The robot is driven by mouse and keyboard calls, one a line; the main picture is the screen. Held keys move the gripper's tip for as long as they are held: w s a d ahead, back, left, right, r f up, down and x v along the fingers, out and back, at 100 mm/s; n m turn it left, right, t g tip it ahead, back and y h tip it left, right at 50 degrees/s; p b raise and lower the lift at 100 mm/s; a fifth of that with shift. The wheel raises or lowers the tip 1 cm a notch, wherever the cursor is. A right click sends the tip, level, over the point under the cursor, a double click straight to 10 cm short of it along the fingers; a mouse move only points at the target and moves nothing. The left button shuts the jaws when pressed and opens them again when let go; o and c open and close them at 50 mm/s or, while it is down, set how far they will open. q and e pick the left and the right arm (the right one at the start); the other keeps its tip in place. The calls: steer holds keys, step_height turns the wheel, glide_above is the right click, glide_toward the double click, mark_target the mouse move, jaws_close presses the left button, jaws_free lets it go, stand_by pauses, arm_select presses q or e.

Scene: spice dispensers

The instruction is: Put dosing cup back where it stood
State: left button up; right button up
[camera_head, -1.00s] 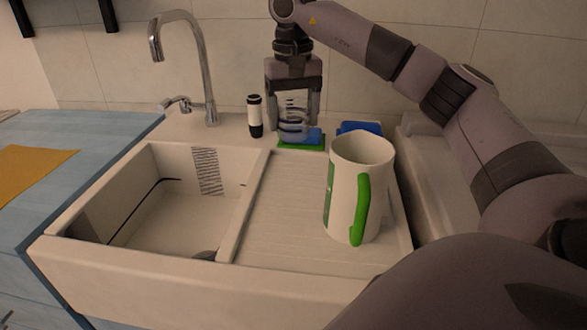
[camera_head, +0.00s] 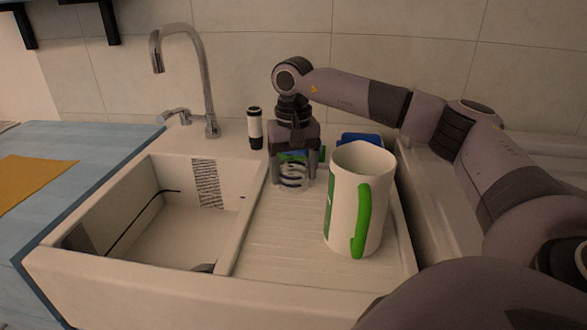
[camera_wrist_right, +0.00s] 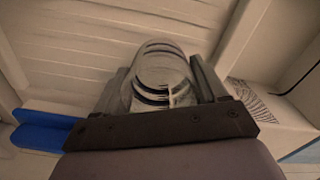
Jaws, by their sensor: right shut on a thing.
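The dosing cup (camera_head: 293,180) is a small clear cup with dark rings. In the head view it is at the back of the ribbed drainboard, between the fingers of my right gripper (camera_head: 295,172). The right gripper points down and is shut on it. In the right wrist view the cup (camera_wrist_right: 163,75) sits between the two fingers, with the ribbed board behind it. I cannot tell whether the cup touches the board. My left gripper is not in view.
A large white jug (camera_head: 352,200) with a green handle stands on the drainboard (camera_head: 275,235), right of the gripper. A blue object (camera_head: 360,138) lies behind it. A black-and-white bottle (camera_head: 255,127) and the tap (camera_head: 208,90) stand at the back. The sink basin (camera_head: 165,225) is left.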

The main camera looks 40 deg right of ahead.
steer(key=shift+f, duration=0.15)
steer(key=o, duration=1.3)
step_height(320, 180, up, 12)
steer(key=shift+r+p, duration=0.2)
steer(key=shift+p, duration=0.55)
